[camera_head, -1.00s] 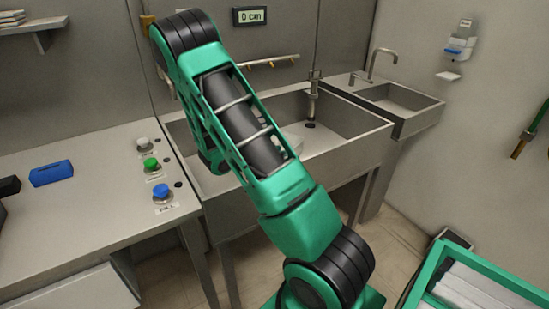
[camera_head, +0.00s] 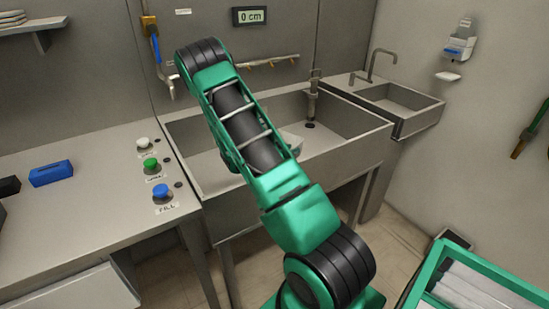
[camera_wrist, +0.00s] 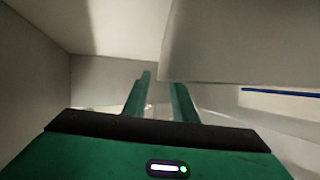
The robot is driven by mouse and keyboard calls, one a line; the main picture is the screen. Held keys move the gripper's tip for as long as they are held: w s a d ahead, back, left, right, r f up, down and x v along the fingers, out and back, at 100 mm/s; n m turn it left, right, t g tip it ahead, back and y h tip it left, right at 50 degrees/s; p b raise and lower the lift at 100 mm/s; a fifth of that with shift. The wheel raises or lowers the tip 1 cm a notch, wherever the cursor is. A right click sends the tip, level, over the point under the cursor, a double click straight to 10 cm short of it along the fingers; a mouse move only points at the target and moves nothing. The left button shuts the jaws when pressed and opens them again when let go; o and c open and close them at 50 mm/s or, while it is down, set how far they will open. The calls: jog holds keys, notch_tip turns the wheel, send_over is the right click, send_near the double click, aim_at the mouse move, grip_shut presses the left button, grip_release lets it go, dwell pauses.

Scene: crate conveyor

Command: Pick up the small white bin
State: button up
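A pale whitish object (camera_head: 292,141), probably the small white bin, shows in the head view inside the large sink (camera_head: 350,150). My arm hides most of it, so I cannot tell its full shape. My gripper is hidden behind my arm in the head view. In the wrist view, the two green fingers of my gripper (camera_wrist: 160,90) stand apart with a gap between them. Pale surfaces show around and beyond them, but I cannot tell which belong to the bin. I see nothing clearly held.
A counter (camera_head: 90,215) at left carries white, green and blue knobs and a blue block (camera_head: 51,173). A smaller sink (camera_head: 405,98) is at right. A green-framed crate (camera_head: 485,268) is at lower right.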

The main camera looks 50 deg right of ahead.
jog(key=x, duration=0.2)
jog(key=shift+d+f, duration=0.2)
jog(key=shift+d, duration=0.05)
grip_shut()
dwell(1.2)
